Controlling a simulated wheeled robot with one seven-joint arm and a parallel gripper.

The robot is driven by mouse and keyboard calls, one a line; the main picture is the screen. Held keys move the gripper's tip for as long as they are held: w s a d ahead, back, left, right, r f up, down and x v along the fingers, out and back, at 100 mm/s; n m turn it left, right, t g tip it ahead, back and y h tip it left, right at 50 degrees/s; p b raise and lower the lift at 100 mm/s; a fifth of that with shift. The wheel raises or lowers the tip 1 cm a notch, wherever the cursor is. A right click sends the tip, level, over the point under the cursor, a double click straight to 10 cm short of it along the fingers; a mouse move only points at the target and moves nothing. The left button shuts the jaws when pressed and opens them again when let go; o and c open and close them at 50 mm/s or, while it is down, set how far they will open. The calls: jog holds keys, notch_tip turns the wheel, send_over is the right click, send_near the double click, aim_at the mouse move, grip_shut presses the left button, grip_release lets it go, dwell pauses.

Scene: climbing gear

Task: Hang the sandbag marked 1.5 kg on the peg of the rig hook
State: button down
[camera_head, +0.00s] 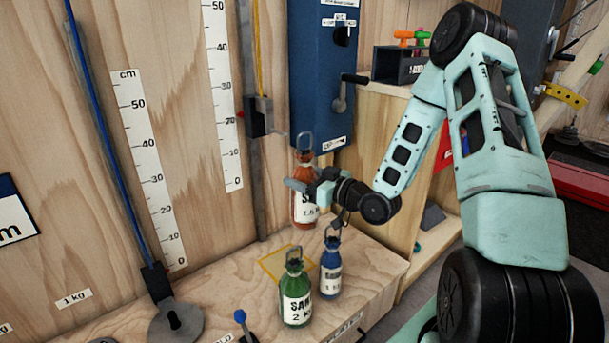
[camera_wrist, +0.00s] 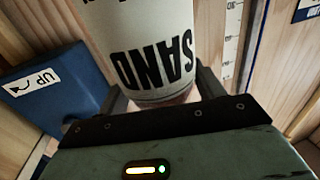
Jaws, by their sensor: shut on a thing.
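The orange-red sandbag (camera_head: 304,212) has a white label that seems to read 1.5 kg and a wire loop on top. My gripper (camera_head: 303,187) is shut on it and holds it upright above the wooden bench. In the wrist view its white label (camera_wrist: 150,50) shows SAND upside down between the fingers (camera_wrist: 165,97). The rig hook (camera_head: 259,117) is a dark block on a vertical rail, with a thin peg (camera_head: 279,133) pointing right. The sandbag's loop is close to the peg's tip; I cannot tell whether they touch.
A green 2 kg sandbag (camera_head: 295,299) and a blue sandbag (camera_head: 331,275) stand on the bench (camera_head: 225,285) below. A blue panel with a crank (camera_head: 318,80) is behind the held bag. Scales (camera_head: 150,165) line the wall. A grey slotted weight (camera_head: 176,322) sits at left.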

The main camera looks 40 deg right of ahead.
jog(key=shift+w+r, duration=0.1)
jog(key=shift+w, duration=0.15)
jog(key=w+f+b, duration=0.1)
jog(key=w, duration=0.9)
jog(key=shift+w+a+f+b, duration=0.2)
jog(key=shift+w+b, duration=0.1)
jog(key=shift+w, duration=0.1)
dwell(1.0)
jog(key=shift+w, duration=0.1)
dwell(0.7)
jog(key=shift+c, duration=0.8)
grip_release()
jog(key=shift+f, duration=0.1)
jog(key=p+v, duration=0.3)
jog(key=v, duration=1.4)
jog(key=shift+s, duration=0.3)
jog(key=shift+f, duration=0.1)
